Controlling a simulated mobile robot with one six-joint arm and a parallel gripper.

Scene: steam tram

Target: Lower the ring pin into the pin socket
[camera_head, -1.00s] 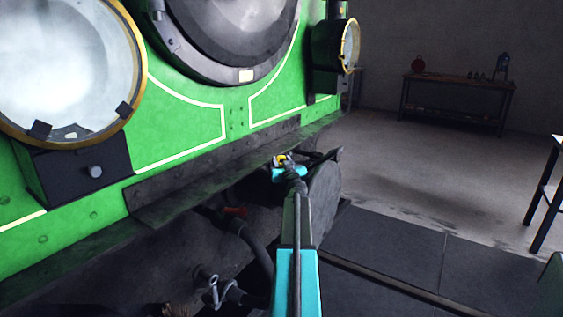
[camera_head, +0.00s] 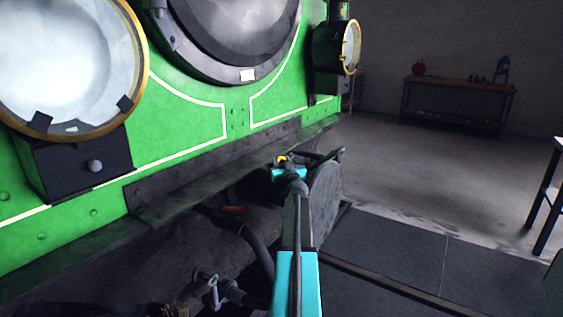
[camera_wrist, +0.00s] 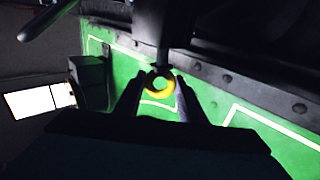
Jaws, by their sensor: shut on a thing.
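The ring pin (camera_wrist: 150,87) shows in the wrist view as a yellow ring between the two fingertips of my gripper (camera_wrist: 158,92). My gripper is shut on it. In the head view my gripper (camera_head: 281,165) is at the front of the green tram, just below and beyond the dark ledge, and a small yellow bit of the ring pin (camera_head: 282,158) shows at its tip. A dark shaft rises above the ring in the wrist view; I cannot tell whether it belongs to the pin. I cannot make out the pin socket for certain, nor whether the pin is in it.
The green tram front (camera_head: 180,115) with its brass-rimmed lamp (camera_head: 65,65) fills the left. A dark ledge (camera_head: 230,165) runs along it, with a hose (camera_head: 258,250) and metal fitting (camera_head: 213,290) below. Open floor (camera_head: 420,180) lies right, with a workbench (camera_head: 460,95) behind.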

